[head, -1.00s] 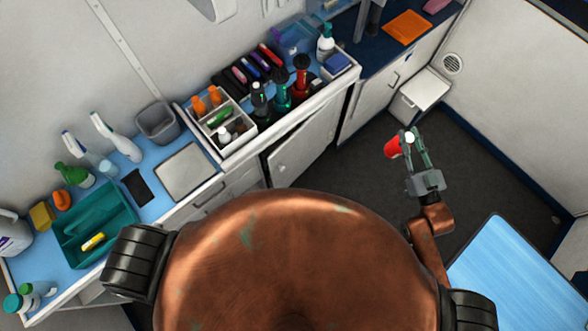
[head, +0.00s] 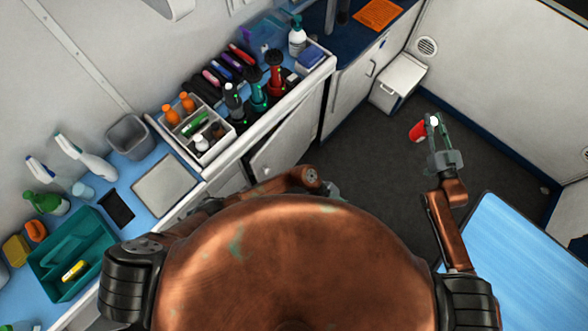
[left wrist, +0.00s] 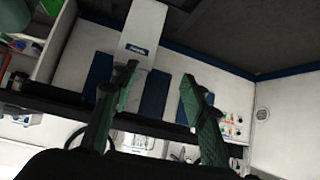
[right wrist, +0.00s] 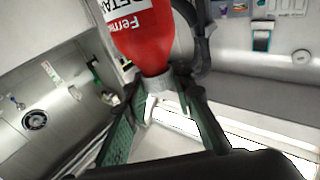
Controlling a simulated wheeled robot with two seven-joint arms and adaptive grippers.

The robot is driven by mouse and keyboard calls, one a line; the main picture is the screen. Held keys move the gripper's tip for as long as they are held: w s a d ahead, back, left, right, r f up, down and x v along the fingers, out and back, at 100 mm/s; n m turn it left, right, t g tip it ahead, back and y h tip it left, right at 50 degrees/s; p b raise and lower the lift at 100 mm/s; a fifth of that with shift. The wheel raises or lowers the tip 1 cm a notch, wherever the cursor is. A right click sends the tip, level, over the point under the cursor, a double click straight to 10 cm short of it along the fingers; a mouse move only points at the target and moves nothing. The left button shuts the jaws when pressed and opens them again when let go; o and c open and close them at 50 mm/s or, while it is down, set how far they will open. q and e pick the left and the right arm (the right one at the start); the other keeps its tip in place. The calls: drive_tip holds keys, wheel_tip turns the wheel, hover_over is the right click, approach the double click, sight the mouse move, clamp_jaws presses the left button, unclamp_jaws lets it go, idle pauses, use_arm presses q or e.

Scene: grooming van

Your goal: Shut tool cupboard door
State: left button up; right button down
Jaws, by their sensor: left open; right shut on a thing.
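The white tool cupboard door (head: 290,138) is under the counter in the head view. A dark gap runs along its left edge, so it stands ajar. My left gripper (head: 332,190) shows only in small part at the edge of my body, below and right of the door. In the left wrist view its two fingers (left wrist: 158,108) are spread with nothing between them. My right gripper (head: 438,132) is out over the floor at the right, shut on a red bottle (head: 418,132) by its pale neck. The bottle (right wrist: 145,35) also shows in the right wrist view, with white lettering.
A white bin (head: 398,83) stands by the far wall. A blue-topped table (head: 510,250) is at the lower right. The dark floor between is clear.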

use_arm(q)
drive_tip(key=s+a+f+m+y, duration=0.2)
drive_tip(key=a+f+y, duration=0.1)
drive_tip(key=a+y, duration=0.1)
drive_tip(key=n+t+y+b, duration=0.1)
drive_tip(key=t+y+b, duration=0.2)
drive_tip(key=t+y, duration=0.85)
approach(268, 171)
drive_tip(key=shift+g+y, duration=0.45)
drive_tip(key=shift+g, duration=0.3)
drive_tip(key=x, duration=0.3)
drive_tip(key=w+b+x, duration=0.1)
drive_tip(key=x, duration=0.2)
drive_tip(key=d+x, duration=0.1)
drive_tip(key=x, duration=0.2)
drive_tip(key=shift+w+a+f+b, duration=0.15)
drive_tip(key=shift+w+f+b, duration=0.1)
drive_tip(key=shift+b, duration=0.1)
use_arm(e)
drive_tip(key=w+d+f+m+h, duration=0.1)
drive_tip(key=d+f+h, duration=0.1)
drive_tip(key=d, duration=0.7)
drive_tip(key=w+d+f+m+h, duration=0.2)
drive_tip(key=d+f+h, duration=0.1)
drive_tip(key=d, duration=0.6)
drive_tip(key=shift+w+f, duration=0.2)
drive_tip(key=shift+f, duration=0.4)
use_arm(q)
drive_tip(key=shift+c, duration=0.6)
clamp_jaws()
